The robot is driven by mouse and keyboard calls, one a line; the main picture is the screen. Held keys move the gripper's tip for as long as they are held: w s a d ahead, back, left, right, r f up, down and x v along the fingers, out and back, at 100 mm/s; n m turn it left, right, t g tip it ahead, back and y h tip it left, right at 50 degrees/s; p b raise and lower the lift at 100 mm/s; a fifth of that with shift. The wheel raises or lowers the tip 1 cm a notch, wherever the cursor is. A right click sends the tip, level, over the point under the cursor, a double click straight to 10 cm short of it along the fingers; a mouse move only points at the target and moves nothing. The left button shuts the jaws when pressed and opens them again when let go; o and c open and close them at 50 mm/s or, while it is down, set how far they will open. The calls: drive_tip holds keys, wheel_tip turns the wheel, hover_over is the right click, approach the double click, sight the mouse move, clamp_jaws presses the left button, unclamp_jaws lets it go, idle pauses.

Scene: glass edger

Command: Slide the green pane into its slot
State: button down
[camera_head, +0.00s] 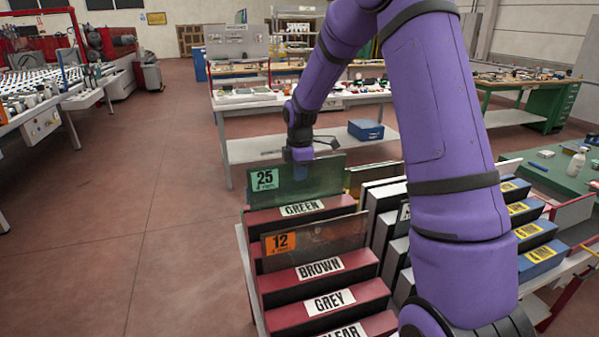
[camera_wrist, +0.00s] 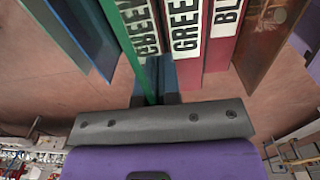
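The green pane (camera_head: 325,178), tagged 25, stands upright behind the red rack block labelled GREEN (camera_head: 335,205) in the head view. Its lower edge is hidden by that block, so I cannot tell how deep it sits.
A brown pane (camera_head: 335,236) tagged 12 stands in front, behind the BROWN block (camera_head: 325,270); it is close to the green pane. White blocks (camera_head: 382,200) and blue blocks (camera_head: 540,258) stand to the right. Open floor (camera_head: 120,220) lies left of the rack.

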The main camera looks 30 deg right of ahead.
drive_tip(key=shift+f, duration=0.1)
drive_tip(key=c, duration=1.2)
unclamp_jaws()
drive_tip(key=shift+c, duration=0.2)
wheel_tip(320, 180, up, 10)
drive_tip(key=shift+s+r, duration=0.1)
drive_tip(key=shift+r, duration=0.35)
